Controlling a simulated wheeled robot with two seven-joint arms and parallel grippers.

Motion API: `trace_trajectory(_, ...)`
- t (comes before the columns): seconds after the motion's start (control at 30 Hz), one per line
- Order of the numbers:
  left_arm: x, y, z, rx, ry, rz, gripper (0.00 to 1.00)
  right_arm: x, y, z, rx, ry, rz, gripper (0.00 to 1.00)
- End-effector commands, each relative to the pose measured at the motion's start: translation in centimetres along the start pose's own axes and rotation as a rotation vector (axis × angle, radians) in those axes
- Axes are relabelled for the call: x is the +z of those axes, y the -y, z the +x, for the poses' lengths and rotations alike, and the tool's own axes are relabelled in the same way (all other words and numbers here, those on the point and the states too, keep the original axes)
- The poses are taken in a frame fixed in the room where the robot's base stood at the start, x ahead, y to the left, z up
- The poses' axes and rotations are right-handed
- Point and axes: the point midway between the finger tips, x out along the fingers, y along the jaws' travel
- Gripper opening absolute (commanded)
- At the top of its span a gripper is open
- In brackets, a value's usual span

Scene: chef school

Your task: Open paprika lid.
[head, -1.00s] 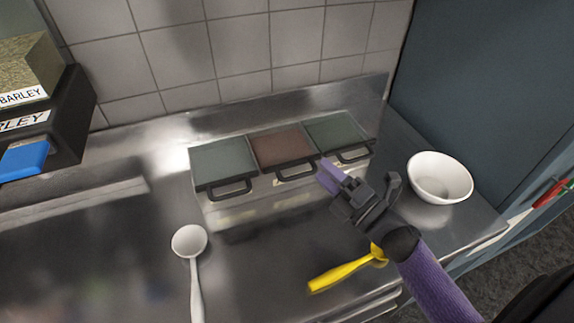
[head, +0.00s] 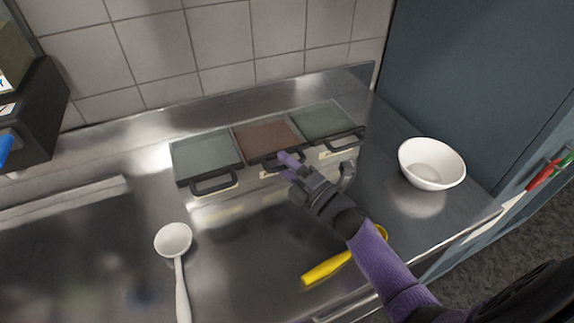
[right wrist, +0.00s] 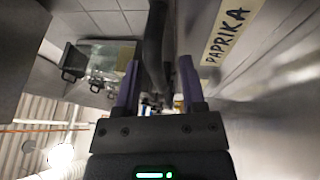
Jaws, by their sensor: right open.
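The paprika lid (head: 266,136) is the reddish middle one of three lids on a steel container block, and it is closed. Its dark handle (head: 268,166) sticks out at the front. My right gripper (head: 288,160) is open at this handle, its purple fingertips overlapping it in the head view. In the right wrist view the dark handle bar (right wrist: 157,45) runs between the two open fingers (right wrist: 158,85). I cannot tell whether they touch it. A PAPRIKA label (right wrist: 228,35) shows beside the fingers. My left gripper is not in view.
Greenish lids lie on the left (head: 206,151) and right (head: 324,121) of the paprika lid. A white bowl (head: 432,164) stands at the right. A yellow-handled utensil (head: 327,268) lies under my right arm. A white ladle (head: 174,242) lies at the front left.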

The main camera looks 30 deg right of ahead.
Motion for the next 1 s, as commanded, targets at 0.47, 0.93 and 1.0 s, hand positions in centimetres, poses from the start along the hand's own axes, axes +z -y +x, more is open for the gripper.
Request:
trace_trajectory(0.47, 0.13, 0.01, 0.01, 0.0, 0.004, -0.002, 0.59, 0.01, -0.01, -0.04, 0.0, 0.0, 0.0, 0.0)
trace_trajectory(0.93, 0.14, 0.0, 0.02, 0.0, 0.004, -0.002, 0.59, 0.01, 0.02, -0.06, 0.0, 0.0, 0.0, 0.0)
trace_trajectory(1.0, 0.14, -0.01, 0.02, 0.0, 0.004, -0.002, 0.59, 0.01, 0.02, -0.06, 0.0, 0.0, 0.0, 0.0)
